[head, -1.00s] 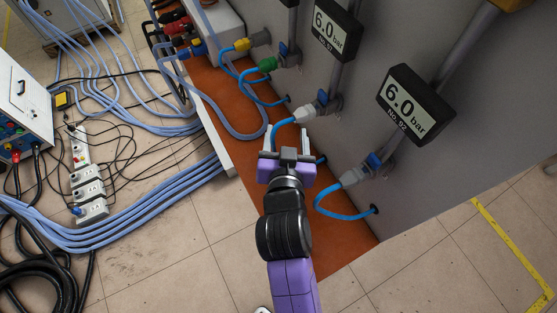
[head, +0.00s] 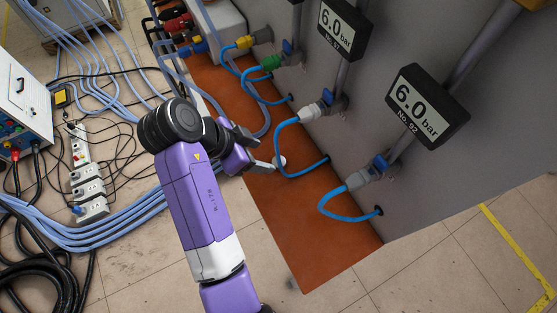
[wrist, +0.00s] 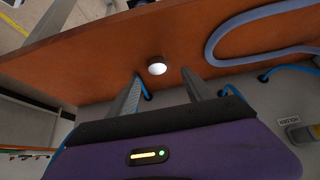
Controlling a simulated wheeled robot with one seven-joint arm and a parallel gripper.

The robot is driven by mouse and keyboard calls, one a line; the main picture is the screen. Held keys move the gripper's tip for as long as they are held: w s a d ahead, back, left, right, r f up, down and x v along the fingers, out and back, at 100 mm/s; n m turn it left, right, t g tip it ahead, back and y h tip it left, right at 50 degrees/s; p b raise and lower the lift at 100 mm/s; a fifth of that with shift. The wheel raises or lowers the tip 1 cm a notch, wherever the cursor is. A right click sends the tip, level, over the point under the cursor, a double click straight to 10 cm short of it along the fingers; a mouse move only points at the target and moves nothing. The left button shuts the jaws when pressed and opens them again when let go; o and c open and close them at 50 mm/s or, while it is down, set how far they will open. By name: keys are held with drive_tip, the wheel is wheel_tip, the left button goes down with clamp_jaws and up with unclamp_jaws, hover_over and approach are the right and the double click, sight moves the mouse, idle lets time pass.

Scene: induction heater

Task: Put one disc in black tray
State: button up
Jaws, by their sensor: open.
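A small round silvery-white disc (wrist: 157,68) sits on the brown board. It shows just beyond and between the fingertips of my gripper (wrist: 162,74) in the wrist view. The fingers are apart and hold nothing; I cannot tell whether they touch the disc. In the head view my gripper (head: 264,154) is low over the board, and a pale round thing (head: 279,162), likely the same disc, shows beside a fingertip. I see no black tray in either view.
The brown board (head: 310,235) runs along a grey cabinet (head: 450,180) with blue hoses (head: 325,165) looping out of it. Two 6.0 bar gauges (head: 427,105) jut out above. Blue-grey cables (head: 60,225) and a power strip (head: 88,175) cover the floor at left.

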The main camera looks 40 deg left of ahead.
sight(278, 161)
drive_tip(key=shift+d+p+x, duration=0.15)
drive_tip(key=shift+p+x, duration=0.15)
drive_tip(key=shift+x, duration=1.45)
drive_tip(key=shift+d+p+x, duration=0.2)
drive_tip(key=shift+p+x, duration=0.1)
drive_tip(key=shift+x, duration=1.45)
drive_tip(key=shift+r, duration=0.1)
clamp_jaws()
